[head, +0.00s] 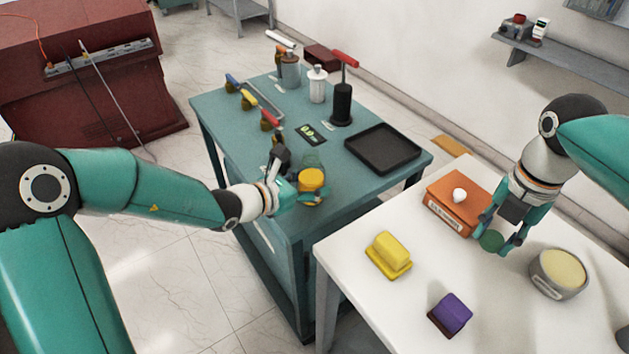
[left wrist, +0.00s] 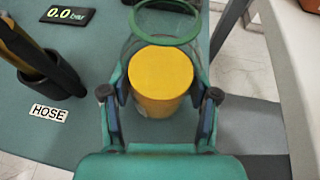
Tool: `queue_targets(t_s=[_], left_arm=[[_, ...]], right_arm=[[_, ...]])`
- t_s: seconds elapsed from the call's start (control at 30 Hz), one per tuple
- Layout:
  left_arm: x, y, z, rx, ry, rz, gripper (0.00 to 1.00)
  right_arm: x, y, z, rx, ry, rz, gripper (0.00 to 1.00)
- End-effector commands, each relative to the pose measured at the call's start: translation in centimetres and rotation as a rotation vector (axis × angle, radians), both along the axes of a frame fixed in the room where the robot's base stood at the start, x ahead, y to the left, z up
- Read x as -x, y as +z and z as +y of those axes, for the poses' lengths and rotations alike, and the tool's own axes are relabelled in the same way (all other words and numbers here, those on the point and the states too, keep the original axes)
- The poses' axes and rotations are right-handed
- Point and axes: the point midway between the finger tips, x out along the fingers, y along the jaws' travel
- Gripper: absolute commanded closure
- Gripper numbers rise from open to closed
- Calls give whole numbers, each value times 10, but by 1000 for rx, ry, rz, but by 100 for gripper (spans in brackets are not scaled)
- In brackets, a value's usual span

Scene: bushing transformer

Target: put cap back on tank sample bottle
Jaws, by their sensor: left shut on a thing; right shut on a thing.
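The sample bottle (head: 312,182) is clear glass with yellow oil in its lower part. It is at the front right edge of the teal table. In the left wrist view the oil (left wrist: 160,72) lies between my fingers, and an open green rim (left wrist: 165,38) shows beyond it. My left gripper (head: 300,190) is shut on the bottle. I cannot tell whether the bottle touches the table. My right gripper (head: 503,240) is over the white table, shut on a round green piece (head: 490,241) that looks like the cap. The cap is well apart from the bottle.
The teal table holds a black tray (head: 383,148), a black cylinder (head: 342,105), a pressure display (head: 310,133) and a black tool holder (left wrist: 52,82). The white table holds an orange box (head: 455,203), yellow block (head: 388,253), purple block (head: 452,313) and grey bowl (head: 556,283).

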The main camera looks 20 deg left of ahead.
Motion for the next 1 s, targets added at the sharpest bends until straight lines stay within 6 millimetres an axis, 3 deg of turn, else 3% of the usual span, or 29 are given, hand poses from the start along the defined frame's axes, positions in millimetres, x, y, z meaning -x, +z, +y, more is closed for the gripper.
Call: queue_targets(t_s=[0.03,0.13,0.57,0.77,1.0], left_arm=[[0,0,0,0,0,0,69],[0,0,0,0,0,-1,84],[0,11,0,-1,-1,-3,85],[0,37,0,0,0,-6,85],[0,86,0,-1,-1,-8,85]], right_arm=[[0,0,0,0,0,0,73],[0,0,0,0,0,0,73],[0,2,0,0,0,0,73],[0,7,0,0,0,0,73],[0,20,0,0,0,0,73]])
